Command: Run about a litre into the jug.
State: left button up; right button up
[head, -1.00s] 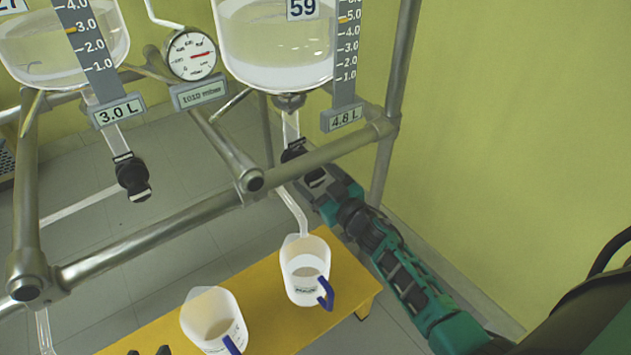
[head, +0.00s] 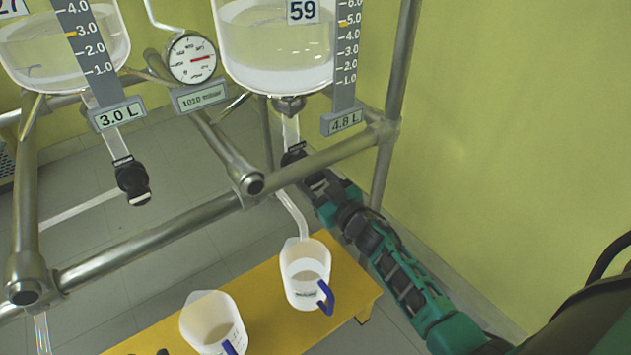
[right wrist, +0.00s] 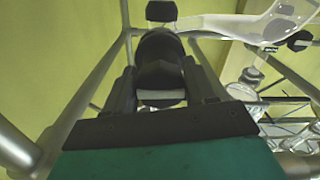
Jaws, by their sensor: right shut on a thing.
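The glass reactor marked 59 (head: 275,50) holds clear liquid over a white layer, and its display (head: 347,121) reads 4.8 L. Its black valve (head: 292,157) sits below it, with a bent outlet tube (head: 294,213) leading down. My right gripper (head: 312,180) is at this valve; in the right wrist view it (right wrist: 160,95) is shut on a black valve knob (right wrist: 160,62). A white jug (head: 305,290) with a blue handle stands upright below the tube end, with some liquid inside. Two dark tips (head: 150,352) at the bottom edge may be my left gripper; most is hidden.
A second blue-handled jug (head: 210,318) stands left on the yellow bench (head: 262,283). A second reactor (head: 60,50), reading 3.0 L, has its own black valve (head: 131,180). Steel frame bars (head: 160,243) cross in front. A gauge (head: 192,59) hangs between the reactors.

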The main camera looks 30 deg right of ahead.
jog(key=n, duration=0.5)
jog(key=shift+d+n, duration=0.1)
jog(key=shift+n, duration=0.2)
jog(key=o, duration=1)
pick_arm(q)
jog(key=shift+d, duration=0.1)
pick_arm(e)
jog(key=shift+s, duration=0.15)
jog(key=shift+s, duration=0.25)
pick_arm(q)
jog(key=a+r+p, duration=0.1)
jog(key=p, duration=0.2)
jog(key=shift+s+r, duration=0.1)
jog(key=shift+s, duration=0.05)
pick_arm(e)
jog(key=s, duration=0.4)
jog(key=s+d, duration=0.1)
jog(key=s, duration=0.7)
jog(key=shift+d, duration=0.4)
